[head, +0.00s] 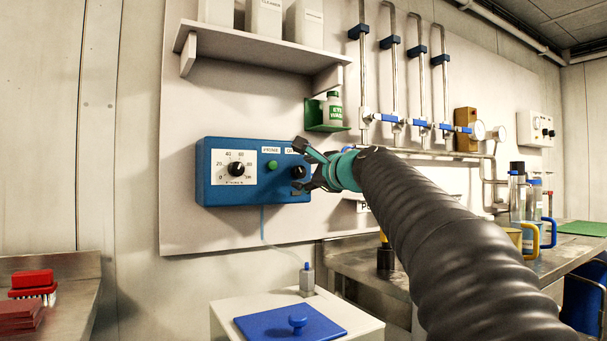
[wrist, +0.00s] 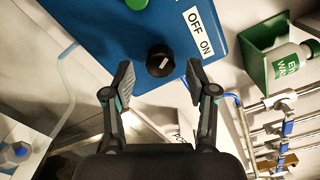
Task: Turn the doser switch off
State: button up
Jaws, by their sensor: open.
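The doser is a blue box (head: 213,195) on the wall panel, with a white dial plate and black knob (head: 236,169), a green button (head: 272,165) and a black rotary switch (head: 298,172) at its right end. In the wrist view the switch (wrist: 160,61) has a pale pointer mark and sits beside an OFF ON label (wrist: 198,31). The pointer's exact setting is hard to tell. My gripper (head: 311,167) is in front of the box's right end. In the wrist view my gripper (wrist: 158,84) is open, its fingers either side of the switch and apart from it.
A green holder with a bottle (head: 332,112) is just above right of the box. A shelf (head: 260,48) with white containers is above. Pipes with blue-handled valves (head: 395,120) are to the right. A white cabinet with a blue lid (head: 290,324) stands below.

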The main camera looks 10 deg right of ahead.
jog(key=v, duration=1)
jog(key=shift+s, duration=0.3)
